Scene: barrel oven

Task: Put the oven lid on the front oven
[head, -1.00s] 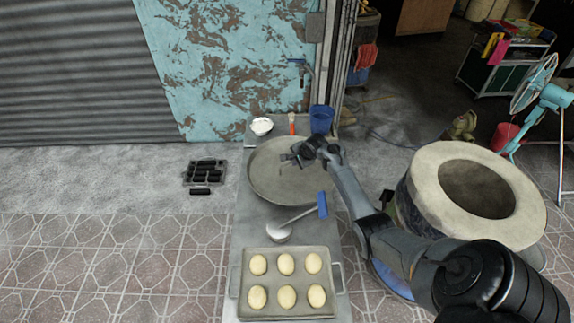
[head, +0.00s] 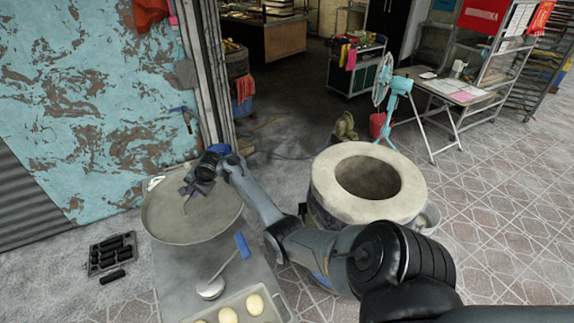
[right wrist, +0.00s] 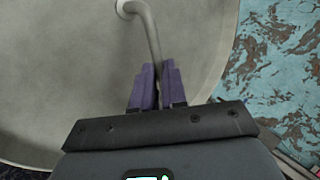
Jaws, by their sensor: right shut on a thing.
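The oven lid is a large round grey disc (head: 185,222) at the left of the head view, over the far part of the narrow table. It also fills the left of the right wrist view (right wrist: 60,70). My right gripper (head: 190,187) is shut on its bent metal handle (right wrist: 147,28). The lid overhangs the table's left edge and looks slightly raised; its underside is hidden. The front oven, a thick pale barrel (head: 325,195) with an open, uncovered round mouth (head: 368,178), stands right of the table. My left gripper is not in view.
On the table are a blue-handled scoop (head: 211,288) and a tray (head: 272,308) of dough balls. A white bowl (head: 153,183) is partly hidden behind the lid. A black rack (head: 112,255) lies on the floor left. A teal fan (head: 395,100) stands behind the oven.

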